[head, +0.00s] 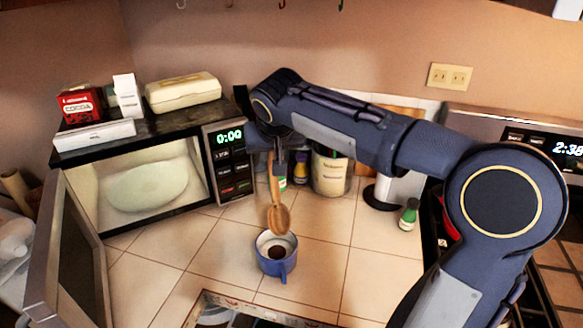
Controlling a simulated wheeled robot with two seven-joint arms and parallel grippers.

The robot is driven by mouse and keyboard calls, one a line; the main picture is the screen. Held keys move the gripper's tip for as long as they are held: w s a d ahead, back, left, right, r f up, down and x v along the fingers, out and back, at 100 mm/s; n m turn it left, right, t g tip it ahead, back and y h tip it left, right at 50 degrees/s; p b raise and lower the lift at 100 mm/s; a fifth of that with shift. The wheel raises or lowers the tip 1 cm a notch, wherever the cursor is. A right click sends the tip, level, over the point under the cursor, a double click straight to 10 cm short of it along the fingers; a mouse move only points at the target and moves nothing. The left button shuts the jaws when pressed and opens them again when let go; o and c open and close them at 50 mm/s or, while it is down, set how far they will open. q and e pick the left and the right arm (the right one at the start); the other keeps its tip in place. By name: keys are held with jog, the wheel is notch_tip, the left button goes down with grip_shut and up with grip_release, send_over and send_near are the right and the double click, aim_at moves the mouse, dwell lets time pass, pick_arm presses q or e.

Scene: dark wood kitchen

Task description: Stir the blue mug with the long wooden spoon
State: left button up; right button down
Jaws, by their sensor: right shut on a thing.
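The blue mug (275,262) stands upright on the tiled counter (185,270), with a dark content at its bottom and its handle toward me. The long wooden spoon (279,218) hangs bowl down just above the mug's far rim. My right gripper (275,150) is shut on the spoon's upper part; its fingers are small and partly hidden by the wrist. I cannot tell whether the spoon's tip touches the rim. My left gripper is not in view.
An open microwave (213,165) stands at the left, its door (72,260) swung toward me. A drawer or sink opening (240,312) lies in front. The stove is at the right.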

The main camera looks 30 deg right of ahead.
aim_at(269, 169)
jog(key=f+b, duration=0.2)
jog(key=f, duration=0.1)
jog(key=f+b, duration=0.2)
jog(key=shift+w+a, duration=0.35)
notch_tip(269, 169, down, 6)
jog(key=b, duration=0.5)
jog(key=shift+b, duration=0.3)
jog(key=shift+s+d, duration=0.1)
